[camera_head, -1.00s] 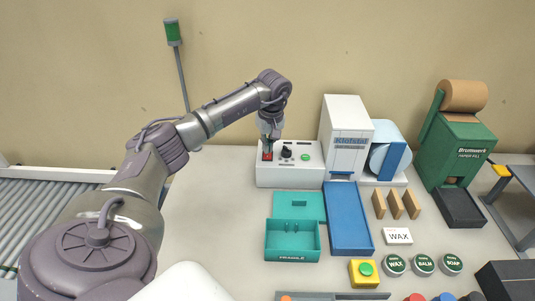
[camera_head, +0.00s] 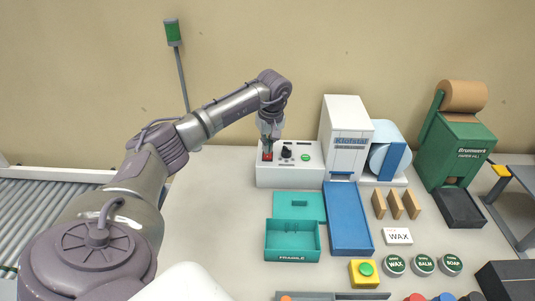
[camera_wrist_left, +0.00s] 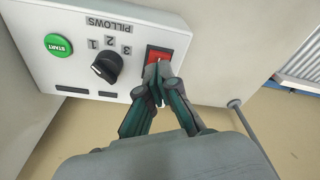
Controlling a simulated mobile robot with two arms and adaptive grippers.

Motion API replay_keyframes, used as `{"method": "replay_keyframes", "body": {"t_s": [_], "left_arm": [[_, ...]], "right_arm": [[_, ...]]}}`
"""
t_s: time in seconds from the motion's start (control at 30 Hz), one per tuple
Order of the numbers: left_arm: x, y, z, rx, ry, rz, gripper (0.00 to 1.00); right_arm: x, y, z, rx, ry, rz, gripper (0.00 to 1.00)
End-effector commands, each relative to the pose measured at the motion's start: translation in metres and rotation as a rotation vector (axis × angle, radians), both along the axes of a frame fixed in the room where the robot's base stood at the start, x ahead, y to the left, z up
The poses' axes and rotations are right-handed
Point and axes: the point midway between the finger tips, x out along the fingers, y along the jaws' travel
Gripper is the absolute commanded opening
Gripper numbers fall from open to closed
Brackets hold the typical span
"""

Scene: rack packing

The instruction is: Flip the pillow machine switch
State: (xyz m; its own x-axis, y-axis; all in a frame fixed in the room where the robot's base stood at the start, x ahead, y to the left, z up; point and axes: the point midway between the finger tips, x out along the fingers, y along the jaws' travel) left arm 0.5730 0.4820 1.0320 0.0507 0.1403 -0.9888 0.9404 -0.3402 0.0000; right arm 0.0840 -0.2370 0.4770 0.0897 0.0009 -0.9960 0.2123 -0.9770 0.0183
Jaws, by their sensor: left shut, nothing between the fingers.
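The pillow machine's white control box (camera_head: 290,177) stands at the back of the table. Its red switch (camera_head: 267,158) is at the left of the panel, beside a black knob (camera_head: 287,152) and a green button (camera_head: 305,157). In the left wrist view the red rocker switch (camera_wrist_left: 158,54) sits right of the knob (camera_wrist_left: 107,67) and the START button (camera_wrist_left: 58,45). My left gripper (camera_head: 267,150) is shut and empty. Its fingertips (camera_wrist_left: 157,70) are at the switch's edge and cover part of it; whether they touch is unclear. My right gripper is not in view.
The white and blue machine (camera_head: 346,135) stands right of the control box. A teal open box (camera_head: 292,257) and a blue tray (camera_head: 348,218) lie in front. Wooden blocks, tins and a green paper dispenser (camera_head: 458,150) are further right. The table left of the teal box is clear.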

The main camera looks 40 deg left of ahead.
Motion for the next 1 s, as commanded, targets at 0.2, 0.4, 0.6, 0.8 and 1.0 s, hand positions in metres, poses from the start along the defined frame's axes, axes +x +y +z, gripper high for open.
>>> {"method": "replay_keyframes", "body": {"t_s": [0.2,0.4,0.6,0.8,1.0], "left_arm": [[0.000,0.000,-0.003,0.000,0.000,0.000,0.00],[0.000,0.000,-0.006,0.000,0.000,0.000,0.00],[0.000,0.000,-0.010,0.000,0.000,0.000,0.00],[0.000,0.000,-0.012,0.000,0.001,0.000,0.00],[0.000,0.000,-0.015,0.000,0.001,0.000,0.00]], "right_arm": [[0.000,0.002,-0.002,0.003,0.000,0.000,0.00],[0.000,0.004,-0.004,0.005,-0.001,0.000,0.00],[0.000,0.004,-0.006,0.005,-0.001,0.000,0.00],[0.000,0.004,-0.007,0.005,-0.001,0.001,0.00],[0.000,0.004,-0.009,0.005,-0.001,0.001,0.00]]}}
